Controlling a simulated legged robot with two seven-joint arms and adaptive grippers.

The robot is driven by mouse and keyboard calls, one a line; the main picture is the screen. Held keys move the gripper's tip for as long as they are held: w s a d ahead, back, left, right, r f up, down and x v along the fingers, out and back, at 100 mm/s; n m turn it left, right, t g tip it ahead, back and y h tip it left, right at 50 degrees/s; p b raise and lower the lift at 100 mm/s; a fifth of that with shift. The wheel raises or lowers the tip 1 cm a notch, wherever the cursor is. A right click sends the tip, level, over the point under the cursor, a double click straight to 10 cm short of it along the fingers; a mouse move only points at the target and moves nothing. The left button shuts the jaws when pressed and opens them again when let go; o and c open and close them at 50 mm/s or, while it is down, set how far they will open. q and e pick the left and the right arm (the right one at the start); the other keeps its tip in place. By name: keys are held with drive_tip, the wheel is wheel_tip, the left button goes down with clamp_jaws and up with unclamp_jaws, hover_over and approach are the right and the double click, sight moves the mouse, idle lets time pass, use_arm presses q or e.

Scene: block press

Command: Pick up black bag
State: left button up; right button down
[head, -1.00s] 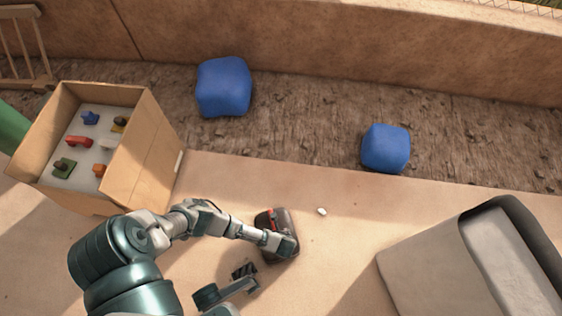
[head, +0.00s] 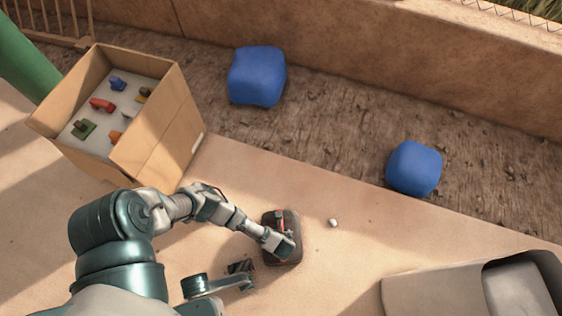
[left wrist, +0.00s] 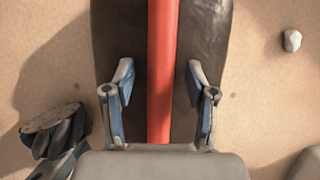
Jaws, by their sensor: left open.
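The black bag (head: 293,222) lies on the sandy paved ground in the lower middle of the head view, with a red strip along its top. In the left wrist view the bag (left wrist: 205,35) fills the centre, and its red strip (left wrist: 162,70) runs lengthwise between my fingers. My left gripper (head: 283,240) is over the bag and hides part of it. In the left wrist view, my left gripper (left wrist: 160,85) is open, one finger on each side of the strip, with gaps to both. Whether the fingertips touch the bag is unclear.
An open cardboard box (head: 160,150) with several coloured pieces inside stands at the left. Two blue blocks (head: 257,76) (head: 414,168) lie on the dirt strip by the wall. A grey bin (head: 430,293) is at lower right. A small pale stone (head: 333,223) lies beside the bag.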

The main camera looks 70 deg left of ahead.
use_arm(q)
drive_tip(key=shift+d, duration=0.25)
drive_tip(key=shift+a, duration=0.15)
clamp_jaws()
